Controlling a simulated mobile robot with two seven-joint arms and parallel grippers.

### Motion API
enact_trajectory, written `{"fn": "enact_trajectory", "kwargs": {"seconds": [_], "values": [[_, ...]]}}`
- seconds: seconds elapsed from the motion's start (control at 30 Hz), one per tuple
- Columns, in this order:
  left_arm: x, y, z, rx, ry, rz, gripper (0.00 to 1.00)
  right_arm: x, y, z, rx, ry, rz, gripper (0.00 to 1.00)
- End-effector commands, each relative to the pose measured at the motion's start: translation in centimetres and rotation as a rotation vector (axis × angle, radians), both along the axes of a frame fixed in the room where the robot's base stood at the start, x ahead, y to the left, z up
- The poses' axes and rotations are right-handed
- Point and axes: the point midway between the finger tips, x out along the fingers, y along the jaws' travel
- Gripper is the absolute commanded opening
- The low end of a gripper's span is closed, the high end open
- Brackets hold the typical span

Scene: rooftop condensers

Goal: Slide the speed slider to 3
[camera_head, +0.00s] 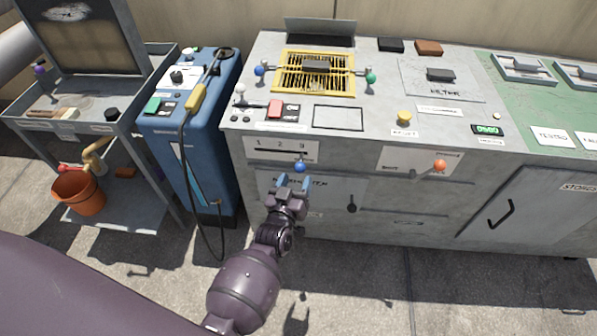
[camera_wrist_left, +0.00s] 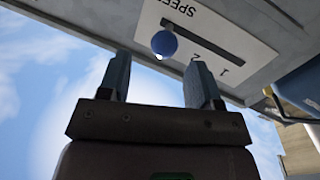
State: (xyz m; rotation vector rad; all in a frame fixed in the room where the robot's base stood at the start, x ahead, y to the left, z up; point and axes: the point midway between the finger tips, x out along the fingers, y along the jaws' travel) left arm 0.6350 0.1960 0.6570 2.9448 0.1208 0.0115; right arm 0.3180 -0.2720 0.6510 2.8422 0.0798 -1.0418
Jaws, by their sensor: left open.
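The speed slider is a white plate (camera_head: 265,158) marked 1, 2, 3 with a dark slot, on the front face of the grey console. Its blue round knob (camera_head: 300,167) sits at the slot's right end, below the 3. In the left wrist view the knob (camera_wrist_left: 164,43) is at the slot's left end; the 2 and 1 show to its right and the 3 cannot be made out. My left gripper (camera_head: 293,182) is open and empty, pointing at the knob. The knob lies just past the fingertips, ahead of the gap. My right gripper is out of view.
The grey console (camera_head: 390,190) carries an orange knob (camera_head: 439,165), a yellow button (camera_head: 404,117) and a yellow grille (camera_head: 330,84). A blue unit (camera_head: 190,150) with a hanging hose stands to the left, beside a grey cart (camera_head: 70,128). Space before the slider is clear except for my arm.

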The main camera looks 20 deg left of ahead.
Motion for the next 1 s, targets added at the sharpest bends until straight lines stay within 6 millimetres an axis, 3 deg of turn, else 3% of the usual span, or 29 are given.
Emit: {"fn": "enact_trajectory", "kwargs": {"seconds": [0.2, 0.4, 1.0], "values": [[-3.3, -0.3, 0.2, 0.0, 0.0, 0.0, 0.58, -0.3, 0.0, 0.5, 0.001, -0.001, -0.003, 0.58], [-5.0, -0.5, 0.1, 0.0, -0.001, -0.001, 0.58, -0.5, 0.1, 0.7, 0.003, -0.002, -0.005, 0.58], [-5.5, -0.5, 0.0, 0.0, 0.001, -0.001, 0.58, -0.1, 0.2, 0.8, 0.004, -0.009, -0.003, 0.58]]}}
